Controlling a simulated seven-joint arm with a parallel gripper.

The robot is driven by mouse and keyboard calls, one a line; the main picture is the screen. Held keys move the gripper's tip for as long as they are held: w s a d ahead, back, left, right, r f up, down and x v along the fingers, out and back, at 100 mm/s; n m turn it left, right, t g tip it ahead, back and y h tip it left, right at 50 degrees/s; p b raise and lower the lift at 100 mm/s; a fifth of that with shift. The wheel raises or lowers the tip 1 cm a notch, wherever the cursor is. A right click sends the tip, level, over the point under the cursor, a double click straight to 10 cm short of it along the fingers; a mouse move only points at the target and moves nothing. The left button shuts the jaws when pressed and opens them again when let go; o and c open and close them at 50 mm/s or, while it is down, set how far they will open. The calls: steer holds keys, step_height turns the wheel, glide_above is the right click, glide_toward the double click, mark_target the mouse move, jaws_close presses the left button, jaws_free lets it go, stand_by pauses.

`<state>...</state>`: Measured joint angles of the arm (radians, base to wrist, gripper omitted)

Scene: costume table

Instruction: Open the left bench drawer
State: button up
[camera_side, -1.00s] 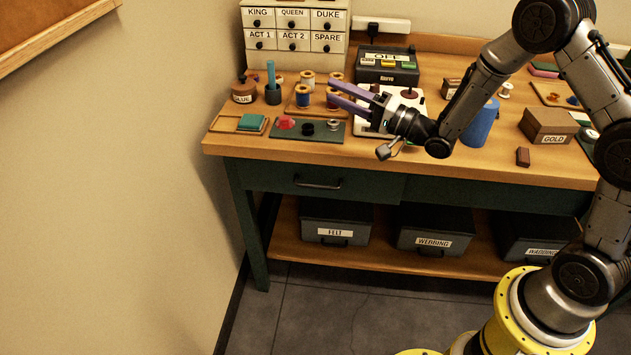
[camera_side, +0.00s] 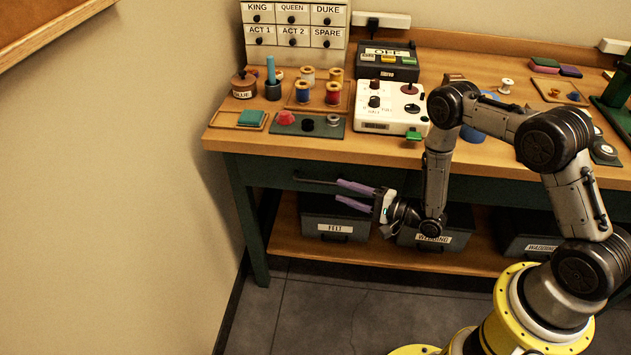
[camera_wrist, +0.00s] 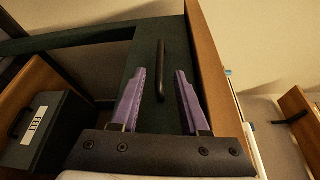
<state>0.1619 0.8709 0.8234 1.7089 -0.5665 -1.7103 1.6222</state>
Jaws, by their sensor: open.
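The left bench drawer (camera_side: 270,178) has a dark green front under the wooden bench top. It looks closed. Its dark bar handle (camera_side: 314,181) runs along the front in the side view. My gripper (camera_side: 340,192) has purple fingers and points at the drawer front near the handle. In the wrist view my gripper (camera_wrist: 164,98) is open, and the black handle (camera_wrist: 161,70) appears between the two fingers. Whether the fingers reach around it or stop short I cannot tell. No finger is seen pressing on the handle.
On the lower shelf stand the FELT bin (camera_side: 336,222) and the WEBBING bin (camera_side: 436,238), close below my gripper. The bench top edge (camera_side: 300,156) lies just above. The bench leg (camera_side: 250,220) is to the left. Floor in front is clear.

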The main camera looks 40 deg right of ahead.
mark_target(316, 182)
steer(key=x, duration=0.9)
steer(key=shift+w, duration=0.1)
jaws_close()
stand_by(1.2)
